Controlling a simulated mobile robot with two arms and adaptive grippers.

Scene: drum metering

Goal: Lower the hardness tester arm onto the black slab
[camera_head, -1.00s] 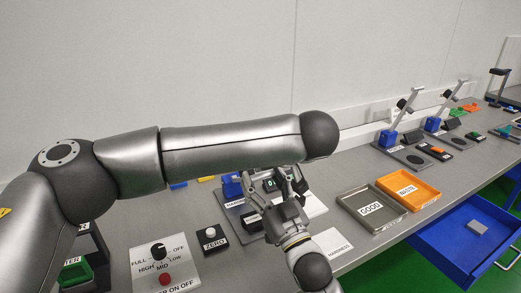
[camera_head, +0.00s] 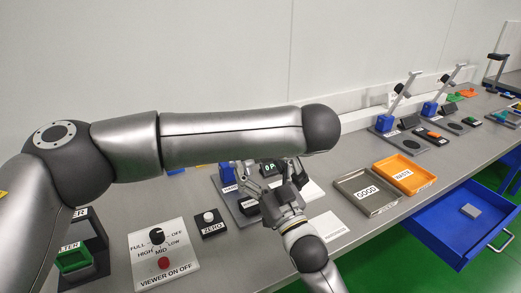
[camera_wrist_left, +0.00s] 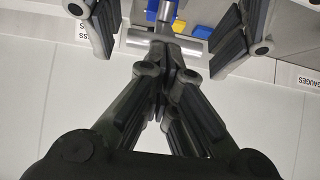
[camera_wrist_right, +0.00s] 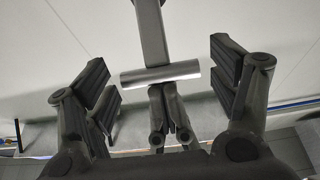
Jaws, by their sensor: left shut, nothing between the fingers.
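The hardness tester, with a blue block (camera_head: 227,173) and a small dark display (camera_head: 270,169), is partly hidden behind my arms. A silver cross bar shows in the left wrist view (camera_wrist_left: 166,46) and the right wrist view (camera_wrist_right: 160,75), on a grey arm (camera_wrist_right: 151,30). I cannot make out the black slab.
A grey GOOD tray (camera_head: 346,184) and an orange WASTE tray (camera_head: 427,180) lie right of the tester. A ZERO button box (camera_head: 209,222) and a knob panel (camera_head: 139,249) stand left. A blue open drawer (camera_head: 421,233) juts out at the front right.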

